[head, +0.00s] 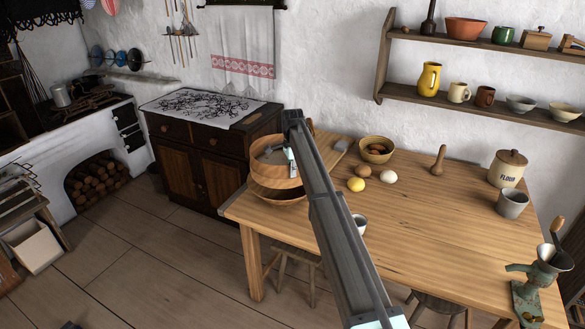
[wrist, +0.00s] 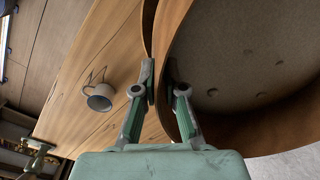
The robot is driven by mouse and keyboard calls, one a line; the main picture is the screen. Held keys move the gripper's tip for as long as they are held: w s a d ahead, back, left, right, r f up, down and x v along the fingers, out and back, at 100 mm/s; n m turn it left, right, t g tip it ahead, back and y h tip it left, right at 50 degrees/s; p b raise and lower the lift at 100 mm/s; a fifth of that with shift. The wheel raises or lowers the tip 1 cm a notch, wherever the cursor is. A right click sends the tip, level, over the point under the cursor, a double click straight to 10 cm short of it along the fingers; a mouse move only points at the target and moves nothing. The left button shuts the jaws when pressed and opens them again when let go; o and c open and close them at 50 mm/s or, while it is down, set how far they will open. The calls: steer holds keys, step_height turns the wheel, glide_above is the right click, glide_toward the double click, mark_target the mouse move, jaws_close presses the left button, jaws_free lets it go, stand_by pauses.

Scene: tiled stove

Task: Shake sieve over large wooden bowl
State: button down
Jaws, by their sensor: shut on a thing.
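The round wooden sieve (head: 273,177) is at the left end of the table in the head view. Its wooden wall and grey mesh (wrist: 250,65) fill the right of the wrist view, with a few small marks on the mesh. My gripper (wrist: 166,82) is shut on the sieve's rim, one finger on each side of the wall. In the head view my gripper (head: 290,160) is at the sieve's right side, partly hidden by my arm. The large wooden bowl (head: 281,199) shows as a brown edge just below the sieve; most of it is hidden.
The flour jar (head: 507,168) and grinder (head: 541,280) are far right. The table's middle is clear.

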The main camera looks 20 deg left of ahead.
steer(key=shift+f, duration=0.35)
steer(key=shift+d, duration=0.1)
